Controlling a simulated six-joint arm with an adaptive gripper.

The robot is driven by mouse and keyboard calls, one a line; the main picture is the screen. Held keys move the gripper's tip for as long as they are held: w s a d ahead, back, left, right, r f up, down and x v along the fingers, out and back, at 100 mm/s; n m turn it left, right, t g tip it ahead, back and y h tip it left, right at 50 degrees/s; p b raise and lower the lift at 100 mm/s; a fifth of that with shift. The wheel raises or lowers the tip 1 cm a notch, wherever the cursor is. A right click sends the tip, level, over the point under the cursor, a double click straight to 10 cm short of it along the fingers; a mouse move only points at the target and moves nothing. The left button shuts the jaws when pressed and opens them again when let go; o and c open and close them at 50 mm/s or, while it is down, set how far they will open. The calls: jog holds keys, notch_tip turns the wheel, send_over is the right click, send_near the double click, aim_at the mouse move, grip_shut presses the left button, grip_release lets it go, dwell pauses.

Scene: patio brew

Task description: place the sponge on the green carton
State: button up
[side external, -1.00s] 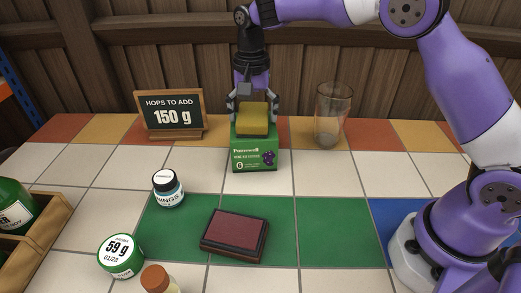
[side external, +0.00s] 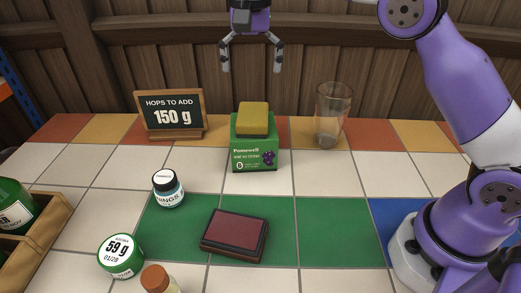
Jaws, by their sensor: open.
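The yellow sponge (side external: 253,118) with a dark underside rests on top of the green carton (side external: 254,156). The carton stands upright on the tiles near the back of the table. My gripper (side external: 251,70) is open and empty, above the sponge and clear of it, with its fingers pointing down. Nothing hides the sponge or the carton's front.
A chalkboard sign (side external: 171,114) stands left of the carton and a clear glass (side external: 331,116) right of it. In front are a small dark-lidded jar (side external: 168,189), a dark red pad (side external: 235,235), a round green tin (side external: 121,257) and a corked bottle (side external: 158,280). A wooden crate (side external: 45,222) is at left.

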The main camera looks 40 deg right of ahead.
jog(key=s+d+r+n+t, duration=0.3)
jog(key=s+r+n, duration=0.15)
jog(key=s, duration=0.45)
jog(key=s+d+f+n+t, duration=0.1)
jog(key=s+f+n+t, duration=0.1)
jog(key=s+f+n, duration=0.2)
jog(key=s+f, duration=0.3)
jog(key=s, duration=0.4)
jog(key=shift+s+t, duration=0.3)
jog(key=shift+s, duration=0.1)
